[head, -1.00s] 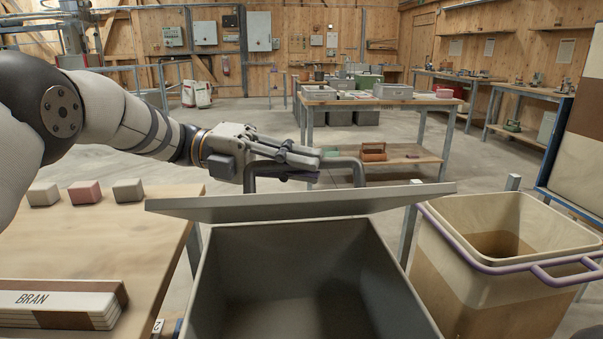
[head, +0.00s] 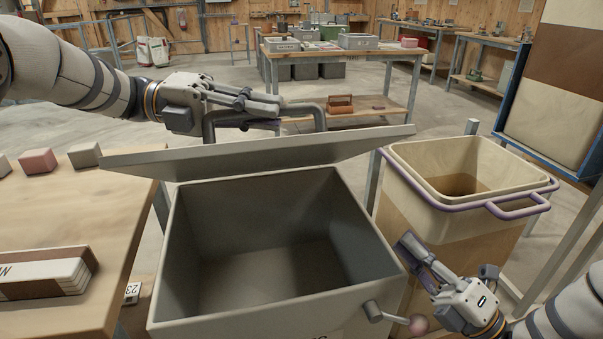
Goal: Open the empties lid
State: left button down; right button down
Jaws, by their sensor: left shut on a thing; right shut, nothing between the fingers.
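The empties box is a grey open-topped bin (head: 165,290) in the middle front of the head view, and I see down into its empty interior. Its grey lid (head: 250,158) is raised at the far side, leaning over the back rim. A dark bent bar handle (head: 320,115) rises behind the lid's upper edge. My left gripper (head: 265,107) is shut on this handle. My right gripper (head: 418,262) is shut and empty beside the bin's right wall. A short lever with a pinkish round knob (head: 418,325) sticks out from the bin's front right, below the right gripper.
A wooden table (head: 130,215) with several small blocks and a labelled stack (head: 45,275) stands close on the left. A beige-and-brown bin (head: 410,220) with a purple rail stands close on the right. A workbench (head: 340,55) stands farther back across open floor.

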jog(key=s+a+r+n+g+y, duration=0.5)
jog(key=a+n+g+y, duration=0.1)
jog(key=a+n+g, duration=0.35)
send_near(270, 151)
jog(key=s+a, duration=0.2)
jog(key=a, duration=0.1)
jog(key=w+r, duration=0.2)
jog(key=shift+w+a+r+n, duration=0.35)
jog(key=shift+a+r, duration=0.05)
